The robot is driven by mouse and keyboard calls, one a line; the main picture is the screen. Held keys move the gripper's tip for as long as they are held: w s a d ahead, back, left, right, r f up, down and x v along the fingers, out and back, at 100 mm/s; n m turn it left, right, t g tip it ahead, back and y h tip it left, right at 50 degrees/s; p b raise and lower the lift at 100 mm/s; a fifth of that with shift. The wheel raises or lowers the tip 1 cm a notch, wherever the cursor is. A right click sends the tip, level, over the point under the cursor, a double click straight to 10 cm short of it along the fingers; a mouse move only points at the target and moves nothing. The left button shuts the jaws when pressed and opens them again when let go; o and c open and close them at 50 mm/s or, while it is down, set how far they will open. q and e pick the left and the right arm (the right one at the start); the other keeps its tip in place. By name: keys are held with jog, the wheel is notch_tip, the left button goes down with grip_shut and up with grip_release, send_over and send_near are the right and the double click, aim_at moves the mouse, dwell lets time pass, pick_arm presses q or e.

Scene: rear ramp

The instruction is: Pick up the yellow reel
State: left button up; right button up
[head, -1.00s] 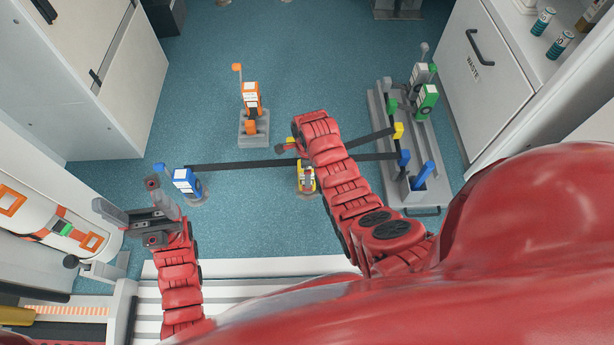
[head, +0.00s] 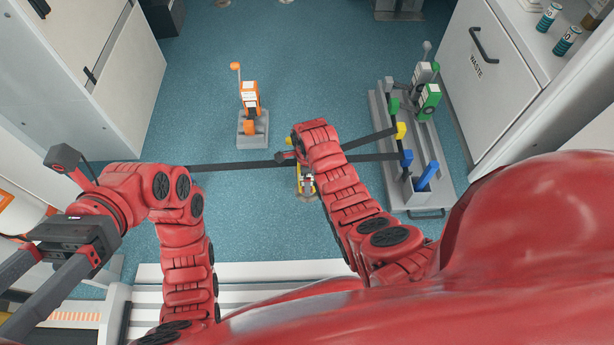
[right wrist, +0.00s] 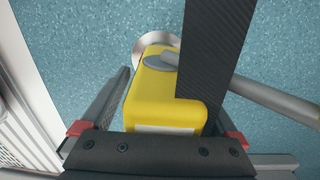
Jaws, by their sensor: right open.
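The yellow reel (head: 306,184) stands on the floor in the middle of the head view, mostly hidden by my right arm. In the right wrist view the yellow reel (right wrist: 165,100) lies between the fingers of my right gripper (right wrist: 172,92). These fingers are apart, with a gap on the left side; the right side is partly hidden by a black strap (right wrist: 215,50). My right gripper is hidden in the head view. My left gripper (head: 22,290) is at the lower left edge, fingers apart and empty, far from the reel.
An orange reel (head: 250,103) stands behind on a grey base. At right, a grey rail tray (head: 430,190) holds green reels and coloured anchors. A black strap (head: 240,166) crosses the floor from behind my left arm. A white cabinet (head: 490,80) bounds the right.

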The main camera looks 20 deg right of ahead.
grip_shut()
dwell(0.3)
dwell(0.4)
